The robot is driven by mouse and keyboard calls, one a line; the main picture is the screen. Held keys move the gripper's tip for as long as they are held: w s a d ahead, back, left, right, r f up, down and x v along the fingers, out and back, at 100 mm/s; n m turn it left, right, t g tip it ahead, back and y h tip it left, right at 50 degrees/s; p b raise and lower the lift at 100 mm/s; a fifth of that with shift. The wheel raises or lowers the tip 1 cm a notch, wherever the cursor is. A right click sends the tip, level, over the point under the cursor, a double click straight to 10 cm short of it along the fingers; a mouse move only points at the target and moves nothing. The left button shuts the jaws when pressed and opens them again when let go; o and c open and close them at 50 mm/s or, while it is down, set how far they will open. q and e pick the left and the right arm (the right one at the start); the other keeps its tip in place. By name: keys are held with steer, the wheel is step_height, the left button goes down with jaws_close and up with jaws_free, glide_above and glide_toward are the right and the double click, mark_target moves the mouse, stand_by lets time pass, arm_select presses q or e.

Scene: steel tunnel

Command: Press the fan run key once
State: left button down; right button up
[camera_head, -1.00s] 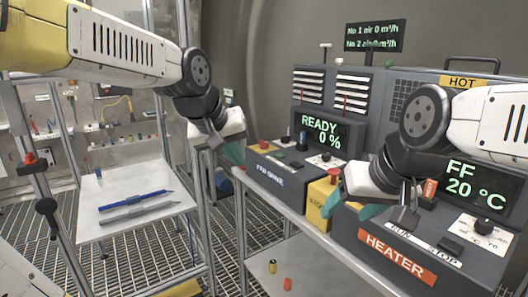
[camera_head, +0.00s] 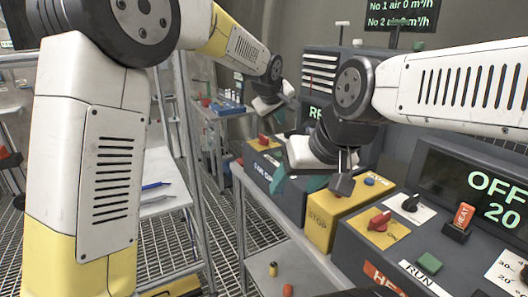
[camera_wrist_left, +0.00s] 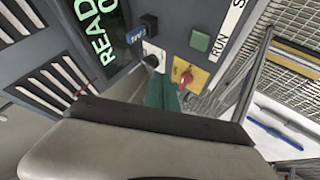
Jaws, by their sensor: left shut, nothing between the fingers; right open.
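The fan drive unit (camera_head: 262,172) stands left of the yellow stop box in the head view, largely hidden by my arms. In the left wrist view its green run key (camera_wrist_left: 200,41) shows beside the RUN label (camera_wrist_left: 220,75). Its display (camera_wrist_left: 97,40) reads READY. My left gripper (camera_wrist_left: 162,92) is shut and empty, its teal fingers over the panel near a black knob (camera_wrist_left: 154,62); the run key lies clear beyond them. In the head view the left gripper's body shows above the fan drive unit (camera_head: 268,104). My right gripper (camera_head: 325,185) is open above the yellow box.
The heater unit (camera_head: 462,190) shows OFF and 20, with its own green run key (camera_head: 430,259). A yellow stop box (camera_head: 322,225) stands between the units. A red switch on a yellow plate (camera_wrist_left: 185,77) is close to my left fingers. Small parts (camera_head: 273,269) lie on the lower shelf.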

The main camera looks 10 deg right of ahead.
mark_target(279, 155)
stand_by(0.3)
arm_select(q)
steer(key=shift+f, duration=4.4)
steer(key=shift+f, duration=0.15)
steer(key=shift+f, duration=0.25)
steer(key=shift+f, duration=0.5)
steer(key=shift+r, duration=0.9)
